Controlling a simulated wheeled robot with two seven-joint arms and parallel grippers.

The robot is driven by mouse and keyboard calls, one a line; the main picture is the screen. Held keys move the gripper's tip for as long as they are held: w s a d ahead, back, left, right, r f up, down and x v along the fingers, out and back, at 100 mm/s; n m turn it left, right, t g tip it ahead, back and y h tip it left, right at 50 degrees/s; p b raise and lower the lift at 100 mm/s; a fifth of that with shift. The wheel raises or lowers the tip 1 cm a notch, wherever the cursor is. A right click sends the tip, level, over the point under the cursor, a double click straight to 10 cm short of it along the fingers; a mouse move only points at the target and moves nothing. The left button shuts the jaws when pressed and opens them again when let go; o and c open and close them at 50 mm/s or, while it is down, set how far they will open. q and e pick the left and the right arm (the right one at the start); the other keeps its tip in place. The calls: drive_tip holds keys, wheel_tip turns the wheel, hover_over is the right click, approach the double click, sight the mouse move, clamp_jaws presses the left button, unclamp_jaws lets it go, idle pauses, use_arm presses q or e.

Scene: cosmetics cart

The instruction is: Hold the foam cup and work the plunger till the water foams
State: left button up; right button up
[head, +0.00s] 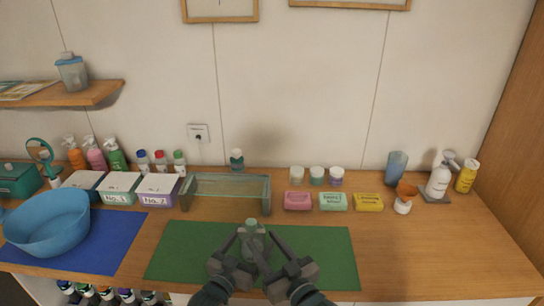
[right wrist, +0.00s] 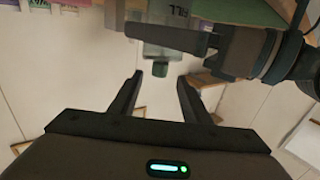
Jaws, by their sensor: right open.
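The foam cup (head: 251,230) is a clear vessel with a green plunger knob, standing over the green mat (head: 185,250). Its clear body also shows in the right wrist view (right wrist: 165,50), with the green knob (right wrist: 160,70) towards my right gripper. My left gripper (head: 247,247) has its fingers at the cup's body and appears shut on it; the far finger is partly hidden. My right gripper (right wrist: 160,84) is open and empty, its fingertips either side of the knob's line and apart from it. The water level cannot be made out.
A blue basin (head: 48,235) sits on a blue mat at left. White boxes (head: 118,184), a glass-sided rack (head: 225,188) and pink, green and yellow soap boxes (head: 333,202) line the back. A white pump bottle (head: 438,182) stands at right. The counter's right front is clear.

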use_arm(q)
drive_tip(key=shift+s, duration=0.15)
drive_tip(key=v, duration=1.1)
drive_tip(key=shift+s+a, duration=0.2)
drive_tip(key=shift+s, duration=0.1)
drive_tip(key=shift+f, duration=0.1)
